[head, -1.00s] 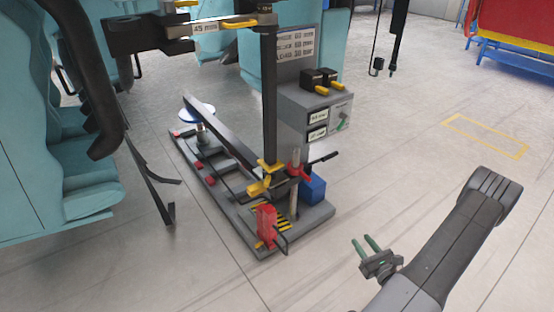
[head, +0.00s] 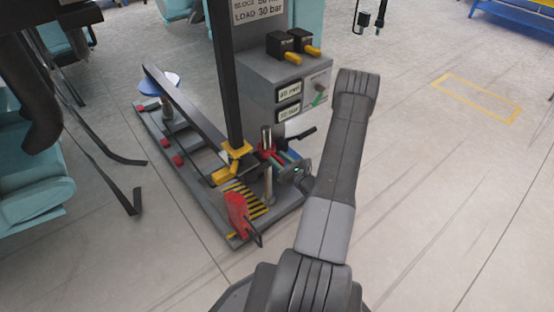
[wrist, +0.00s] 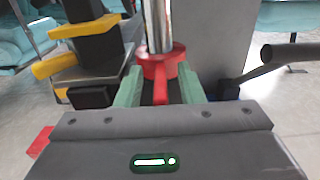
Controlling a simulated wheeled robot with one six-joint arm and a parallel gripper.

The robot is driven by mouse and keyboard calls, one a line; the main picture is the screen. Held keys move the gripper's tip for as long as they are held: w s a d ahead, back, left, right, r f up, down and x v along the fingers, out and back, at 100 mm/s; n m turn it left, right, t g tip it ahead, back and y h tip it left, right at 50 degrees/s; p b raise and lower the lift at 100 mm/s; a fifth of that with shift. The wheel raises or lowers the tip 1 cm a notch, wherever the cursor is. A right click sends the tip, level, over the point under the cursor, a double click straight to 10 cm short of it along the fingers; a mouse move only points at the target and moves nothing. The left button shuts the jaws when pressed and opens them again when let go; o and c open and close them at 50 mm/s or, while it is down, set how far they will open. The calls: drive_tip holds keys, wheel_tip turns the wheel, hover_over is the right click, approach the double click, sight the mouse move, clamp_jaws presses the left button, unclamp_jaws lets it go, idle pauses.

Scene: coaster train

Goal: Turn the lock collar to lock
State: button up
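The red lock collar (head: 266,151) sits around an upright steel post (head: 267,136) on the grey machine base. In the wrist view the collar (wrist: 160,62) is straight ahead, with a red tab (wrist: 160,91) sticking out toward me. My gripper (head: 281,158) is at the collar's right side in the head view. In the wrist view its two green fingers (wrist: 160,80) stand apart, one on each side of the tab, with gaps visible between. I cannot tell whether the fingertips touch the collar body.
A yellow bracket (head: 233,158) and black column stand just left of the collar. A black lever (wrist: 285,58) is close on the right in the wrist view. The floor to the right is clear.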

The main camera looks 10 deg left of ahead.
drive_tip(key=shift+w+a, duration=0.45)
drive_tip(key=shift+a, duration=0.15)
clamp_jaws()
